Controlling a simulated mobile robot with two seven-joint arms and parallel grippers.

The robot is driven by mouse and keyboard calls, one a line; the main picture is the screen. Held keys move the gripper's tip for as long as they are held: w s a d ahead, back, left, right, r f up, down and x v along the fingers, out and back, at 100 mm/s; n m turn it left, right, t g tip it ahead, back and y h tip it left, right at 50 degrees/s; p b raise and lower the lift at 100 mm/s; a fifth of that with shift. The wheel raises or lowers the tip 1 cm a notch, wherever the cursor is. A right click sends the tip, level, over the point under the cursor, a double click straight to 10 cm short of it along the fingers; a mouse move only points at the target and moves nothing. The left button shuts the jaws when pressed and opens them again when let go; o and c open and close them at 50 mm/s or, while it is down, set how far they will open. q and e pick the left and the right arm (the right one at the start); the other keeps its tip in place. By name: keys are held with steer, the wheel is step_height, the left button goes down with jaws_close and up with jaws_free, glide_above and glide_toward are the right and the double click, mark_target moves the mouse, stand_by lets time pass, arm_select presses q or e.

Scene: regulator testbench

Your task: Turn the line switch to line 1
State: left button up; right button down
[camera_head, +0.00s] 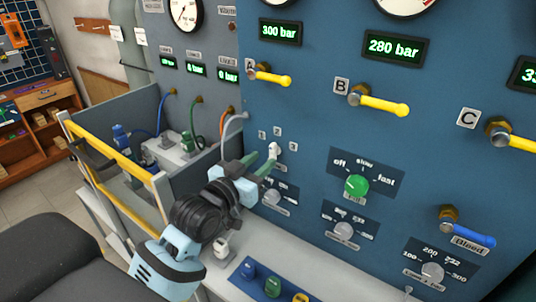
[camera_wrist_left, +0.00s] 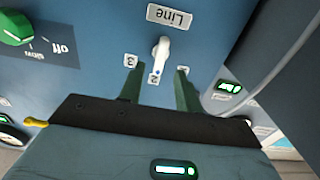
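The white line switch (camera_head: 274,151) is on the blue panel, below small plates marked 1, 2 and 3. In the left wrist view the picture is upside down, and the switch (camera_wrist_left: 160,52) points at the 2 plate (camera_wrist_left: 154,78). The 3 plate (camera_wrist_left: 131,61) is to its left there, and another plate (camera_wrist_left: 169,73), partly hidden, is to its right. My left gripper (camera_head: 263,163) is at the switch with its green fingers apart. In the wrist view the open fingers (camera_wrist_left: 159,84) lie either side of the handle's line, with no visible grip. My right gripper is not in view.
A green speed knob (camera_head: 356,185) and grey knobs (camera_head: 345,230) are to the right and below. Yellow valve handles (camera_head: 377,103) stick out above, and a blue bleed handle (camera_head: 467,236) is at lower right. A hose (camera_head: 229,127) runs close left of the switch.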

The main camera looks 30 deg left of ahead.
mark_target(270, 153)
arm_select(q)
steer(key=shift+w+d, duration=0.2)
steer(key=shift+w, duration=0.85)
steer(key=shift+w+d, duration=0.15)
steer(key=shift+w, duration=0.9)
jaws_close()
